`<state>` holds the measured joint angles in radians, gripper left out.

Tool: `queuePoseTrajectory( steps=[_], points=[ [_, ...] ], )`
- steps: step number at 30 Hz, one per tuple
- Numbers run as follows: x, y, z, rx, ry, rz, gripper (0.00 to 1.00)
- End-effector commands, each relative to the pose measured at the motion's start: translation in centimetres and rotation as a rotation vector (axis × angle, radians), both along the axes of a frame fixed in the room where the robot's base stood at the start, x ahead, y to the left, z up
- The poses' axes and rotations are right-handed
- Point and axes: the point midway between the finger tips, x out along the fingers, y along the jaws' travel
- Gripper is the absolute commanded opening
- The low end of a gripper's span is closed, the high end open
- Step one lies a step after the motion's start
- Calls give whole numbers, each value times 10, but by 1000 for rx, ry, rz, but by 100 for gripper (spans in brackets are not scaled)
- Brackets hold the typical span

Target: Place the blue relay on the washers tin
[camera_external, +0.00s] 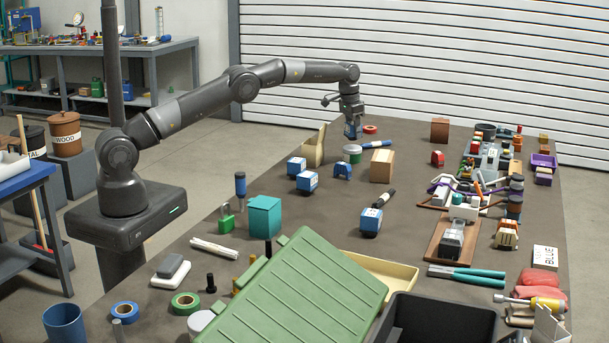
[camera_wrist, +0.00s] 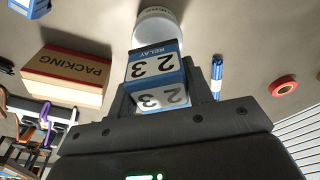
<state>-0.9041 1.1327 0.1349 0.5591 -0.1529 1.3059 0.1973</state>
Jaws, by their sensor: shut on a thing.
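My gripper (camera_external: 352,112) is shut on a blue relay (camera_external: 351,131), a blue block with a white label. In the wrist view the relay (camera_wrist: 155,68) sits between the fingers, with "RELAY" and "2 3" readable on it. A round tin (camera_external: 352,155), pale on top with a green side, stands on the table below the held relay in the external view. In the wrist view the tin (camera_wrist: 157,20) shows partly behind the relay, which hides some of it. Its lettering is too small to read. The relay appears above the tin, apart from it.
A packing box (camera_wrist: 66,75), a blue marker (camera_wrist: 216,76) and a red ring (camera_wrist: 283,86) lie around the tin. A tan holder (camera_external: 314,148) stands to its left. Several other blue relays (camera_external: 308,181) are nearby.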

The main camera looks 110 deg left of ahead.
Motion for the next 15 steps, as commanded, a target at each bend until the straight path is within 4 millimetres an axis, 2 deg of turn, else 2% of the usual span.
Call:
queuePoseTrajectory(
  steps=[3,5,15],
  points=[
    [0,-1,-19,-2,2,0,20],
    [0,0,-25,-1,1,0,20],
    [0,0,-28,-1,1,0,20]
  ],
)
